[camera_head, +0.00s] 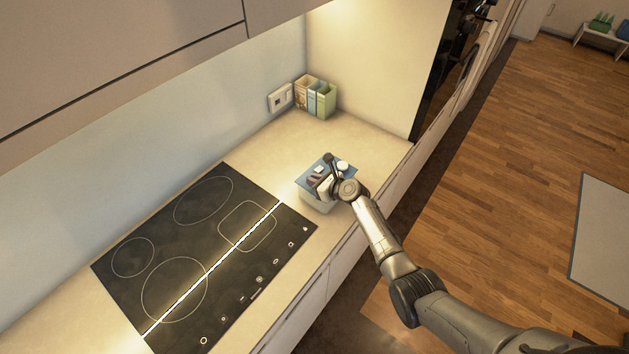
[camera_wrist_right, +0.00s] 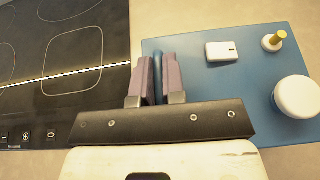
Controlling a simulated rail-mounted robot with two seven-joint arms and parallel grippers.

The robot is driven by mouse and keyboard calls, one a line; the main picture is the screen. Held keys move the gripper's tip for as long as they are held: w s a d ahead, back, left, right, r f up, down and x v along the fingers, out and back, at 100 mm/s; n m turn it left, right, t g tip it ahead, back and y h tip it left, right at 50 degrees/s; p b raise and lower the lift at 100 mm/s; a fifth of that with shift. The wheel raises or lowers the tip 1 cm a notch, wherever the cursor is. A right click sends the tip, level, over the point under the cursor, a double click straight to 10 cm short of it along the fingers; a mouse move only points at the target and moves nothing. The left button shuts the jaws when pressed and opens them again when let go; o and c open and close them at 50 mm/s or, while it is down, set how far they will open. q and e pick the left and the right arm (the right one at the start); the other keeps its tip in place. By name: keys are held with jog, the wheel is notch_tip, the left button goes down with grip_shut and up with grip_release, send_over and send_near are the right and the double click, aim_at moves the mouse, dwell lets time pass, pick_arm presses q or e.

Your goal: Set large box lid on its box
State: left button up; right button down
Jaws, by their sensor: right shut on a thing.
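A flat blue lid (camera_head: 307,181) shows over a white box (camera_head: 314,202) on the counter, right of the hob. My right gripper (camera_head: 328,178) comes down over the lid from the front. In the right wrist view its fingers (camera_wrist_right: 157,75) are shut on an upright blue part of the lid (camera_wrist_right: 207,84). A white block (camera_wrist_right: 221,51), a gold-topped white piece (camera_wrist_right: 274,40) and a round white piece (camera_wrist_right: 297,97) show on the blue surface. The box is hidden in the wrist view, and I cannot tell whether the lid touches it. My left gripper is not in view.
The black hob (camera_head: 200,260) lies left of the box. Several book-like boxes (camera_head: 316,96) stand at the back corner near a wall socket (camera_head: 280,97). Bare counter (camera_head: 365,140) lies behind and right of the box. Wall cabinets hang above on the left.

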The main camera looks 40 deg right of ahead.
jog(key=shift+f, duration=0.4)
jog(key=c, duration=1.1)
grip_release()
jog(key=shift+s+d+r, duration=0.1)
jog(key=shift+s+r, duration=0.05)
jog(key=shift+s, duration=0.05)
jog(key=p+v, duration=0.2)
jog(key=v, duration=1.1)
jog(key=shift+s+d, duration=0.1)
jog(key=shift+s, duration=0.05)
